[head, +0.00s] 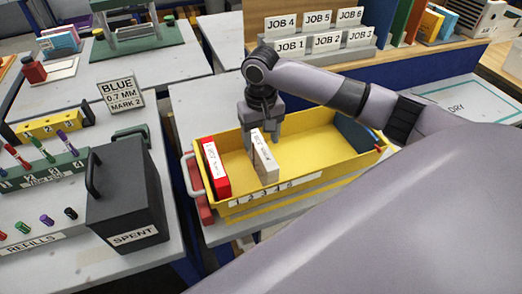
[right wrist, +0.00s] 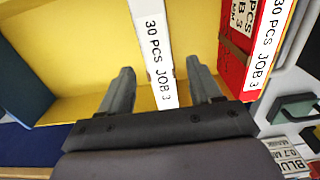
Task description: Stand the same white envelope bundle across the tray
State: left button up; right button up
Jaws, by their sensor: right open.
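The white envelope bundle (head: 265,160) stands upright across the yellow tray (head: 310,128), right of a red bundle (head: 216,168) at the tray's left end. Its edge label reads "30 PCS JOB 3" in the right wrist view (right wrist: 158,50). My right gripper (head: 266,128) points down into the tray at the white bundle. In the right wrist view its open fingers (right wrist: 161,88) sit on either side of the bundle, with a gap on each side. The bundle's lower part is hidden behind the tray's front wall. My left gripper is not in view.
A dark blue piece (head: 356,136) is at the tray's right end. The black SPENT box (head: 127,195) stands left of the tray. A rack of JOB cards (head: 318,40) stands behind it. The tray floor between the white bundle and the blue piece is clear.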

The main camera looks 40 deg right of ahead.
notch_tip(320, 180, up, 5)
jog(key=shift+f, duration=0.1)
dwell(0.7)
